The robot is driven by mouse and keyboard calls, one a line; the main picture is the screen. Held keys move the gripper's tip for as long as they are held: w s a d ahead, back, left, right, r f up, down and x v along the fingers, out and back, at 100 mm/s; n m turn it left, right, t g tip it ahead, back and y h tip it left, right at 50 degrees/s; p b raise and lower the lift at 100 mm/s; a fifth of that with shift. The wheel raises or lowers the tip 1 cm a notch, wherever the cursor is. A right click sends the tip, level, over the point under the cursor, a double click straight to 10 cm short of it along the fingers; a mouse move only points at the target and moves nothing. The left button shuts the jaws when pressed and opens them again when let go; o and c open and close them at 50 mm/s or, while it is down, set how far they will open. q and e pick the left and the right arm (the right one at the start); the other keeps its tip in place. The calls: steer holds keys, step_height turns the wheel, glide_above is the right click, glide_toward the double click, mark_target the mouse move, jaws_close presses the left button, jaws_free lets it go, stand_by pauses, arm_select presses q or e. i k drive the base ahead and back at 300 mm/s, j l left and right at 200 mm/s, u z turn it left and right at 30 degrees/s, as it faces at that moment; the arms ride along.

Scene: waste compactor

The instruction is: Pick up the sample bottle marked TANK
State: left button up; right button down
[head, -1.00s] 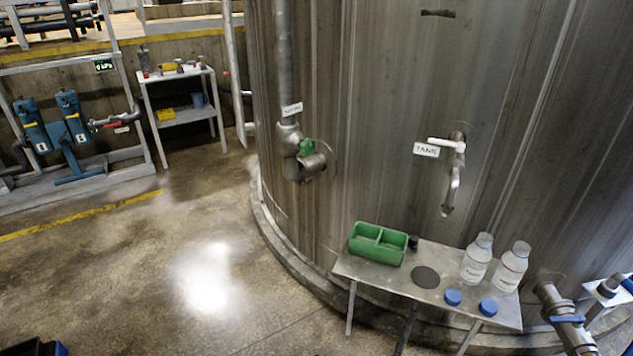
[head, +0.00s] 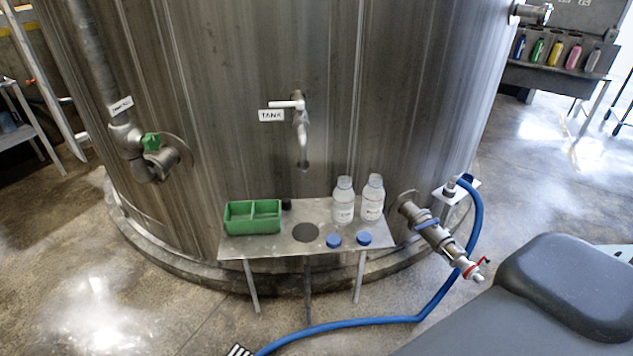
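Two clear sample bottles with white labels stand upright and uncapped on a small metal table (head: 270,246) in front of the big tank. The left bottle (head: 343,203) and the right bottle (head: 373,201) are side by side at the table's right end. Their label writing is too small to tell which is marked TANK. Two blue caps, one on the left (head: 333,240) and one on the right (head: 364,238), lie in front of them. A tap (head: 299,120) with a TANK sign (head: 271,115) is on the tank wall above the table. Neither gripper is in view.
A green divided tray (head: 252,218) sits at the table's left end, beside a dark round disc (head: 305,232). A valve pipe (head: 437,238) juts out right of the table. A blue hose (head: 400,320) runs over the floor in front. Open floor lies at left.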

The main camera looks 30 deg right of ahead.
mark_target(343, 196)
steer(key=i+l+u, duration=0.35)
steer(key=l, duration=0.9)
steer(key=l+u, duration=0.35)
steer(key=l, duration=0.85)
steer(key=l+u, duration=0.35)
steer(key=l, duration=0.95)
steer(key=k, duration=0.05)
